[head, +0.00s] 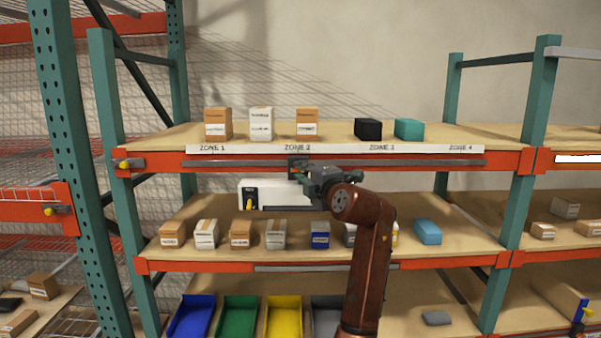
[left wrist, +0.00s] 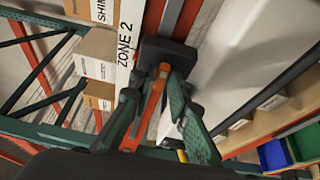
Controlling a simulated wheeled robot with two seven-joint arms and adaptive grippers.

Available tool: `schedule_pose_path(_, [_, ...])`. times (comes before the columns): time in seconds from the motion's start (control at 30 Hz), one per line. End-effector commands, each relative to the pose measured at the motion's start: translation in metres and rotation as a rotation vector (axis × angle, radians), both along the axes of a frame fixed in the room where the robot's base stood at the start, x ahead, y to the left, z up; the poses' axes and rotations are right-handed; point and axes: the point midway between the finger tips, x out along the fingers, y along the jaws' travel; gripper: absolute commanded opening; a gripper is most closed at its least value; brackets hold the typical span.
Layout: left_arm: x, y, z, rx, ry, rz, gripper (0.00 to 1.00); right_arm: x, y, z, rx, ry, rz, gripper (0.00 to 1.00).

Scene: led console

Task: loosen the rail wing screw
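A black clamp block (head: 297,165) sits on the dark rail (head: 230,162) along the upper shelf's front, under the ZONE 2 label. The block also shows in the left wrist view (left wrist: 168,52). A white console box (head: 275,195) with a yellow part at its left end hangs just below. My left gripper (head: 307,172) is at the block, coming from the right. In the left wrist view its green fingers (left wrist: 158,95) reach toward the block, with a narrow orange piece (left wrist: 150,105) between them. I cannot tell whether that is the wing screw or whether the fingers grip it. My right gripper is out of view.
Several cartons (head: 218,123) stand on the upper shelf, with black and teal boxes to the right. More boxes (head: 206,233) line the middle shelf, and coloured bins (head: 239,315) sit below. A green upright (head: 121,170) stands at the left.

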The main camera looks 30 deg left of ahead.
Motion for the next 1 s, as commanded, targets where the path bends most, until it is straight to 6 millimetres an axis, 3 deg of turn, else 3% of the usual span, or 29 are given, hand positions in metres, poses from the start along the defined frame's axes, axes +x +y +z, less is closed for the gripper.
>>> schedule_pose_path(0.6, [-0.061, -0.084, 0.000, -0.001, -0.001, 0.000, 0.17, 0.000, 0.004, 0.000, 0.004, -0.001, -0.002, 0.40])
schedule_pose_path(1.0, [-0.068, -0.093, 0.000, 0.001, -0.001, 0.001, 0.17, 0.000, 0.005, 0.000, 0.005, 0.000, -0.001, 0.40])
